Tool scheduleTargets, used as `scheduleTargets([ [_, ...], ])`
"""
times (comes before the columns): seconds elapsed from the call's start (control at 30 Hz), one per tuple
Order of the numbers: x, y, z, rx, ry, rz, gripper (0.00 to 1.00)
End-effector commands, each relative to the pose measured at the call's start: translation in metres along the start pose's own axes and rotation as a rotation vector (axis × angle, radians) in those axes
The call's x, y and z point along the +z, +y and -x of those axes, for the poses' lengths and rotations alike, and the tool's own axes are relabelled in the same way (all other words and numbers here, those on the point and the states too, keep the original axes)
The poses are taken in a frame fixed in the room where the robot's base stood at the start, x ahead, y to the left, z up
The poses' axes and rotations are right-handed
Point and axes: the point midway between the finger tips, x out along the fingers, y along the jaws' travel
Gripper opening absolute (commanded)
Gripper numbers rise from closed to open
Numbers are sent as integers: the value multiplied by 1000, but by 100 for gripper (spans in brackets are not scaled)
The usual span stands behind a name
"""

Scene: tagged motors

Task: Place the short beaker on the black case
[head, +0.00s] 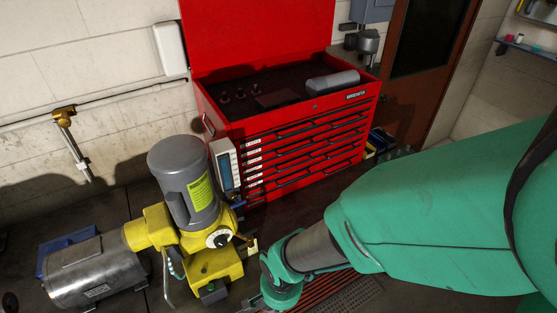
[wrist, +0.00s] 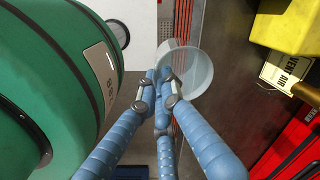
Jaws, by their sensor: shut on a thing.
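The short beaker (wrist: 193,70) is clear and shows in the wrist view just beyond my fingertips. My gripper (wrist: 163,84) has blue fingers brought together on the near left part of the beaker's rim. The beaker's open mouth faces the camera, and its lower part is hard to make out. In the head view my arm reaches down to the bottom edge, and the fingers and beaker cannot be made out there. I cannot pick out the black case with certainty in either view.
A green rounded body with a label plate (wrist: 102,70) stands close left of my fingers. A yellow part (wrist: 290,25) is at upper right. The head view shows a red tool chest (head: 300,150), a yellow-and-grey motor (head: 190,195) and a silver motor (head: 95,275).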

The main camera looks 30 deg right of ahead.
Motion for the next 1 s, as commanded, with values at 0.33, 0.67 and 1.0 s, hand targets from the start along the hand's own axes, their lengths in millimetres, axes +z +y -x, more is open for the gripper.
scheduleTargets([
  [0.33, -89, -66, 82, -5, 1, -79, 0],
  [0.67, -186, -106, 170, -8, 5, -156, 0],
  [1.0, -286, -120, 266, -7, 8, -234, 0],
])
